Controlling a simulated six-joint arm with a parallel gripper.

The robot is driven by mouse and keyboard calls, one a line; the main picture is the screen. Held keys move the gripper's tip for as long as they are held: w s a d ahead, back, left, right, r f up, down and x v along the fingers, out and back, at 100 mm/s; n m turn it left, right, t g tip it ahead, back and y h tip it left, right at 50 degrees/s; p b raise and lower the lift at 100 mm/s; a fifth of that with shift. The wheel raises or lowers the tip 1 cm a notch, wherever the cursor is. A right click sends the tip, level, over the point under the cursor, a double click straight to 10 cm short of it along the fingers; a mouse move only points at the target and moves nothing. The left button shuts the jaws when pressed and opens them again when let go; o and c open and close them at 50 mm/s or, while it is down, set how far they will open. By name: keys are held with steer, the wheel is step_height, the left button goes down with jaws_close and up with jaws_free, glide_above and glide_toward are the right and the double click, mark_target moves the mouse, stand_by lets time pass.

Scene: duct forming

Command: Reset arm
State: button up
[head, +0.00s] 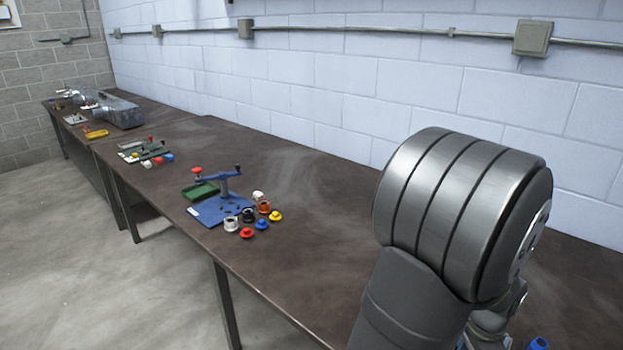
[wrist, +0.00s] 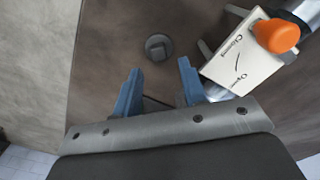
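My gripper (wrist: 158,68) shows in the wrist view with its two blue fingers spread apart and nothing between them. A dark grey knob-like piece (wrist: 158,47) lies on the brown surface just beyond the fingertips, apart from them. A white labelled plate (wrist: 243,62) with an orange knob (wrist: 276,35) sits beside the right finger, over a shiny metal cylinder. I cannot tell if the finger touches it. In the head view, my large grey arm links fill the right side and hide most of the gripper; a small blue part (head: 538,343) shows at the bottom edge.
A long brown bench (head: 310,180) runs along the white block wall. A blue hand-lever fixture (head: 222,205), a green tray (head: 200,191) and several coloured round parts stand on it. More fixtures and a metal duct (head: 118,111) stand farther left. The bench between the fixture and my arm is clear.

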step_height(320, 180, up, 9)
step_height(320, 180, down, 13)
steer(key=shift+r, duration=0.1)
step_height(320, 180, up, 4)
steer(key=shift+r, duration=0.1)
steer(key=s+d+r, duration=0.2)
steer(key=s+r, duration=0.5)
steer(key=s, duration=0.5)
steer(key=w+d+r+m, duration=0.5)
steer(key=d+r+m, duration=0.1)
steer(key=d+m, duration=0.3)
steer(key=w+f, duration=0.2)
steer(key=w, duration=0.1)
steer(key=w+f, duration=0.1)
steer(key=w, duration=0.2)
steer(key=w+f, duration=0.2)
steer(key=w, duration=0.1)
steer(key=shift+a+f, duration=0.3)
steer(key=shift+a, duration=0.1)
steer(key=shift+w+f, duration=0.4)
steer(key=shift+w, duration=0.35)
